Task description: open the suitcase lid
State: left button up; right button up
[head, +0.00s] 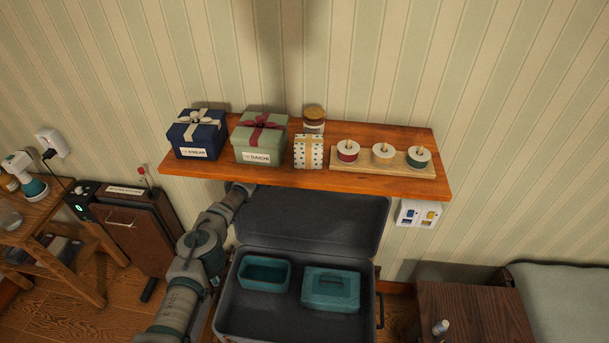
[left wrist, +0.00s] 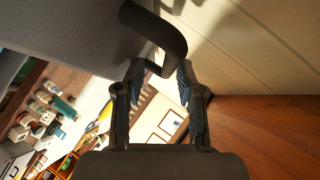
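The grey suitcase (head: 262,308) stands with its lid (head: 315,222) raised and leaning back toward the wall, under the shelf's front edge. Inside the base are an open teal bin (head: 265,272) and a closed teal box (head: 331,290). My left arm comes up along the suitcase's left side; in the head view its gripper is mostly hidden behind the lid's upper left corner. In the left wrist view, my left gripper (left wrist: 160,80) is open, with a dark handle (left wrist: 165,35) at its fingertips beside the grey lid (left wrist: 65,30). Contact is unclear. My right gripper is not in view.
A wooden shelf (head: 300,181) just above the lid holds gift boxes, a jar and several spools on a board. A wall outlet (head: 418,214) is right of the lid. A dark cabinet (head: 140,232) and a wooden side table (head: 50,215) stand left, a nightstand (head: 475,310) right.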

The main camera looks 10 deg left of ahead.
pick_arm(q)
jog(key=shift+s+a+r, duration=0.15)
jog(key=shift+s+a, duration=0.05)
jog(key=shift+a, duration=0.25)
jog(key=s+a, duration=0.9)
jog(key=a, duration=0.1)
jog(key=shift+a+r, duration=0.3)
jog(key=shift+r, duration=0.05)
